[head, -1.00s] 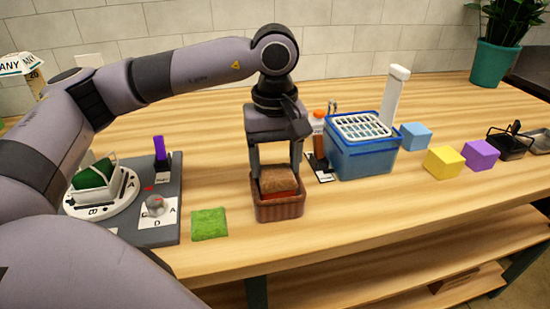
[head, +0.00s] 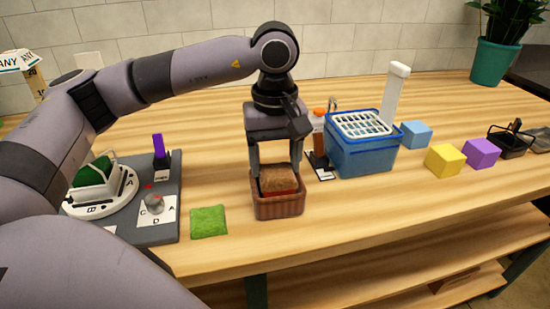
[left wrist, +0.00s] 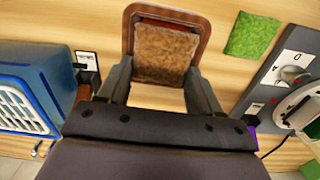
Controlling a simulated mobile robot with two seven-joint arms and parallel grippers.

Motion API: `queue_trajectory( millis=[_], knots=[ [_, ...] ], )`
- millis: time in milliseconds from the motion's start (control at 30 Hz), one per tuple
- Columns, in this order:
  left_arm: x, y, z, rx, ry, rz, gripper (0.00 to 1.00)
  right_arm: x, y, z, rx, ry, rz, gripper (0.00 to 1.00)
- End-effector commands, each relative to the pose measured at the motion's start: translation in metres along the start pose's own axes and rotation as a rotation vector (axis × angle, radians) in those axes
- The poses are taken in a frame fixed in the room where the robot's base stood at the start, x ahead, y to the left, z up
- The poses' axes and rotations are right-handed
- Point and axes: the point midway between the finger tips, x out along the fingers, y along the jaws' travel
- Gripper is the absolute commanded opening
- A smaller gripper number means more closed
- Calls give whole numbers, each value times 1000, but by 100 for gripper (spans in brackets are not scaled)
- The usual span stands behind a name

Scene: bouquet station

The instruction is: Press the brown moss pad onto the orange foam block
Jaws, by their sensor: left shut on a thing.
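The brown moss pad (head: 277,179) lies over the orange foam block (head: 277,193), which shows as a reddish-orange strip beneath it inside a brown basket (head: 279,209). My left gripper (head: 276,176) points down at the basket, its fingers on either side of the pad, shut on it. In the left wrist view the pad (left wrist: 165,53) sits between the fingertips within the basket's rim, with a thin strip of the foam block (left wrist: 166,22) beyond it. Whether the pad touches the foam over its whole underside cannot be told. My right gripper is not in view.
A green moss pad (head: 209,221) lies left of the basket. A grey board (head: 165,230) with a dial is further left. A blue bin (head: 362,158) with a white grid stands to the right, beyond it blue, yellow (head: 444,160) and purple cubes. The table front is clear.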

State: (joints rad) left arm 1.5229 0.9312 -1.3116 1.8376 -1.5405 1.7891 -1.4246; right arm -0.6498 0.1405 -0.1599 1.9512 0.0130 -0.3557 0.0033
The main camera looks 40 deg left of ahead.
Motion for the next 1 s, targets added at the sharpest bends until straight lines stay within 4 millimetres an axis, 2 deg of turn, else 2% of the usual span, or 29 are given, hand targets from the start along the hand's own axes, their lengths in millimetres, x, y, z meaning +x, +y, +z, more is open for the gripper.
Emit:
queue_trajectory(
  millis=[400,433,500,533,733,767,1000],
  knots=[
    [1,0,0,0,0,0,36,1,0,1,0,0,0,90],
    [1,0,0,0,0,0,68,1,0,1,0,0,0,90],
    [1,0,0,0,0,0,90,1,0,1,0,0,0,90],
    [1,0,0,0,0,0,94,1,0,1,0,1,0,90],
    [1,0,0,0,0,0,94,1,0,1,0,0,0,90],
    [1,0,0,0,0,0,100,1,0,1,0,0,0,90],
    [1,0,0,0,0,0,100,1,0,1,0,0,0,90]
  ],
)
